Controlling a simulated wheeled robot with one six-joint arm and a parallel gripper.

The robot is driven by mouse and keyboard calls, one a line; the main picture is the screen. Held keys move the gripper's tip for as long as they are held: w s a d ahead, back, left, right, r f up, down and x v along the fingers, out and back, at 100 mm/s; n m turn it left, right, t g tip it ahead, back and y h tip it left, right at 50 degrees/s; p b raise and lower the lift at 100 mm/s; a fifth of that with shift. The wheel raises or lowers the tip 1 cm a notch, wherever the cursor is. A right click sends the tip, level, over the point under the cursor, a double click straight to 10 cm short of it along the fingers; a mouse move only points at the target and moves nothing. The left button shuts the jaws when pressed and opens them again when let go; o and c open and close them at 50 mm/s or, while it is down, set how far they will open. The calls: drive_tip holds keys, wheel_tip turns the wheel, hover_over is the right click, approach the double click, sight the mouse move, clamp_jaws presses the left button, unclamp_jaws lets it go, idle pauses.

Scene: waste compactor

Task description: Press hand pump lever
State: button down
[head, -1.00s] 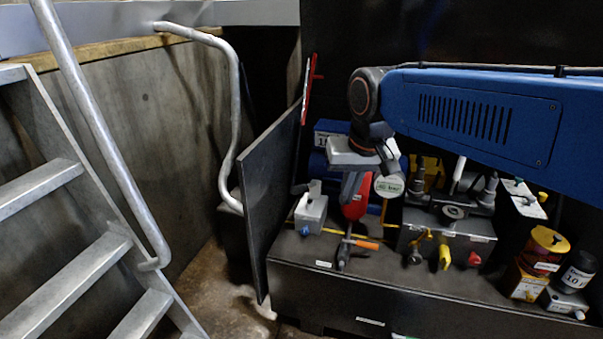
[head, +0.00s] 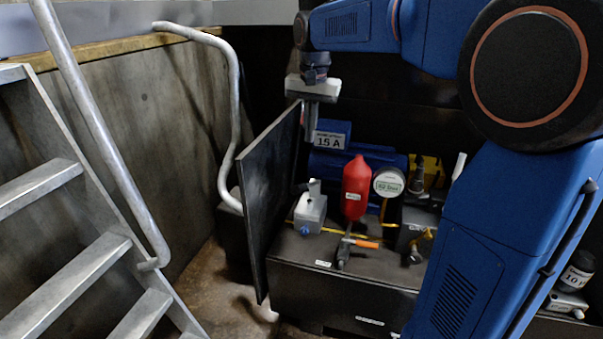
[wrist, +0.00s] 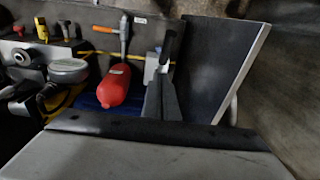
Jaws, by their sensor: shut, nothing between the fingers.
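The hand pump appears to be the light grey block (head: 311,214) at the left end of the dark bench, with a pale upright piece on top. A short dark handle (head: 298,188) shows beside it; I cannot tell whether this is its lever. In the wrist view the grey block (wrist: 152,66) is partly hidden behind my fingers, with a black handle (wrist: 170,44) just beyond them. My gripper (head: 311,134) is shut and empty, pointing down above the back left of the bench, near the upright panel. In the wrist view my gripper (wrist: 161,78) overlaps the block; contact is not visible.
A dark upright panel (head: 265,200) stands at the bench's left end. A red bottle (head: 355,188), round gauge (head: 390,182), orange-handled tool (head: 352,243) and blue motor (head: 330,165) crowd the bench. Metal stairs (head: 75,255) and a bent handrail (head: 235,110) are at left.

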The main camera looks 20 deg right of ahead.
drive_tip(key=shift+w, duration=0.65)
hover_over(301, 185)
drive_tip(key=w+d, duration=0.2)
wheel_tip(301, 185, down, 10)
drive_tip(key=shift+s+f, duration=0.1)
drive_tip(key=shift+s, duration=0.05)
drive_tip(key=shift+s+a+f, duration=0.2)
drive_tip(key=shift+a+f, duration=0.15)
drive_tip(key=shift+f, duration=0.3)
drive_tip(key=shift+s+a+f, duration=0.2)
drive_tip(key=shift+a+f, duration=0.1)
drive_tip(key=shift+f, duration=0.3)
drive_tip(key=shift+s+a+f, duration=0.15)
drive_tip(key=shift+f, duration=0.25)
